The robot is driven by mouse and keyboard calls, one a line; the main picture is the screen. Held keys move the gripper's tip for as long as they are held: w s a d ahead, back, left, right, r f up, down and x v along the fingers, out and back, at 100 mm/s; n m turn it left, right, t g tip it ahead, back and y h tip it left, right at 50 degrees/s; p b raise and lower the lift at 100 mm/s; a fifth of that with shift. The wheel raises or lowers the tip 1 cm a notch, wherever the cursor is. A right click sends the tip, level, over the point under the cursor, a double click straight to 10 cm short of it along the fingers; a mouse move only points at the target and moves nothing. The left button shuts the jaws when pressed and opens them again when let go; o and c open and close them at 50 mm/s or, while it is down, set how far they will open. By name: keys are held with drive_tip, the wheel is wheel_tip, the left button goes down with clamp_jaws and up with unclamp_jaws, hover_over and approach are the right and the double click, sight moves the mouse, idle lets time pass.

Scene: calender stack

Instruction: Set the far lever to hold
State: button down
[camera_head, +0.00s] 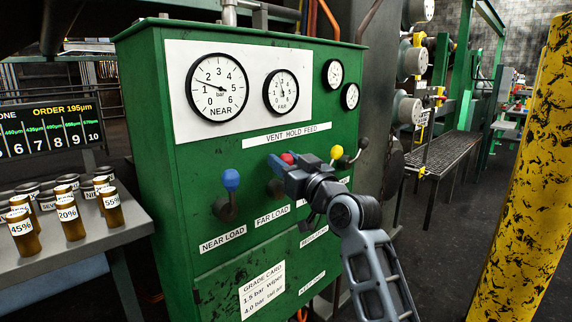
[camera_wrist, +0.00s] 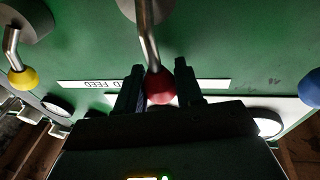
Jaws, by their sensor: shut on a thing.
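The far lever has a red knob (camera_head: 288,158) and a dark round base (camera_head: 275,189) above the FAR LOAD label (camera_head: 272,216) on the green panel. My gripper (camera_head: 286,162) reaches in from the right and is shut on the red knob. In the wrist view the red knob (camera_wrist: 160,87) sits between the two dark fingers, its metal shaft running up to the base. The VENT HOLD FEED strip (camera_head: 284,134) lies above the levers. The lever points roughly up toward it; I cannot tell which word it lines up with.
The near lever with a blue knob (camera_head: 231,180) stands left of the far lever. A yellow-knobbed lever (camera_head: 336,153) and a black knob (camera_head: 363,143) are close on the right. NEAR (camera_head: 217,87) and FAR (camera_head: 281,91) gauges sit above. A yellow post (camera_head: 525,180) stands far right.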

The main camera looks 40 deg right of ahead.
drive_tip(key=c, duration=0.8)
unclamp_jaws()
drive_tip(key=shift+s, duration=0.15)
drive_tip(key=v, duration=0.7)
drive_tip(key=shift+s+a, duration=0.1)
drive_tip(key=shift+s, duration=0.2)
drive_tip(key=shift+a+f, duration=0.1)
drive_tip(key=shift+f, duration=0.05)
drive_tip(key=s+a+f+m+g+p, duration=0.1)
drive_tip(key=s+a+f+g+p, duration=0.3)
drive_tip(key=s+a+f, duration=0.95)
drive_tip(key=s+a+r+n+y+p, duration=0.1)
drive_tip(key=s+a+p, duration=0.1)
drive_tip(key=s, duration=0.6)
drive_tip(key=s+a+r+n+y+p, duration=0.1)
drive_tip(key=s+a+r+p, duration=0.1)
drive_tip(key=s, duration=0.7)
drive_tip(key=s+a+r+y+p, duration=0.1)
drive_tip(key=s+a+r+p, duration=0.1)
drive_tip(key=s, duration=0.6)
drive_tip(key=shift+s+r+n+g+p, duration=0.15)
drive_tip(key=shift+s+n+g+p, duration=0.05)
drive_tip(key=shift+n+g+p, duration=0.25)
